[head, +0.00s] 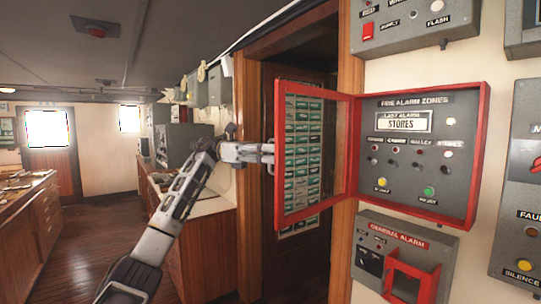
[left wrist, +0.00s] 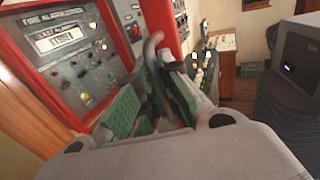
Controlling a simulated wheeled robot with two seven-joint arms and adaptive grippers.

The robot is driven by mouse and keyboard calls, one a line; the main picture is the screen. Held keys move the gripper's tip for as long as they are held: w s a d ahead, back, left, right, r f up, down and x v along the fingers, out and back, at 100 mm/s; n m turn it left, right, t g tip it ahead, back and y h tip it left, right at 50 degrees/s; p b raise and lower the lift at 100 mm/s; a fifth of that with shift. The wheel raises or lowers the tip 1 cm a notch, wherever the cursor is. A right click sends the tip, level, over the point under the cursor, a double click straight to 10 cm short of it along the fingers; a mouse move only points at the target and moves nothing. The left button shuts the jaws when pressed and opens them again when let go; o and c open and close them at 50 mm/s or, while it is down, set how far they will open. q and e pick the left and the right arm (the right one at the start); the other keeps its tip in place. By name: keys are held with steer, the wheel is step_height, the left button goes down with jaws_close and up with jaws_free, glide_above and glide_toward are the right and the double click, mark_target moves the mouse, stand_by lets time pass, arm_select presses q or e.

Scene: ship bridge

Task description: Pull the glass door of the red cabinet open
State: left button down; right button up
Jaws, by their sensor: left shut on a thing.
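The red cabinet (head: 482,150) is on the wall, with a grey fire alarm panel inside. Its red-framed glass door (head: 278,190) stands wide open, swung out to the left from the hinge side. My left gripper (head: 268,152) is at the door's free edge, shut on its handle. In the left wrist view the curved grey handle (left wrist: 152,55) lies between the green-padded fingers (left wrist: 150,108). The cabinet panel also shows there at the left (left wrist: 75,55). My right gripper is in neither view.
A general alarm box (head: 405,250) with a red frame is below the cabinet, and another grey box (head: 415,20) is above. Behind the door is a dark doorway with a green poster (head: 303,125). Wooden counters (head: 205,250) stand at left, with open floor (head: 100,235) between.

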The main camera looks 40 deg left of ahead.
arm_select(q)
steer(key=shift+f, duration=0.1)
steer(key=c, duration=1.6)
jaws_free()
steer(key=shift+s, duration=0.1)
steer(key=shift+o, duration=0.2)
steer(key=s+a, duration=0.2)
steer(key=a, duration=1)
steer(key=shift+w+n, duration=0.1)
steer(key=shift+n, duration=0.2)
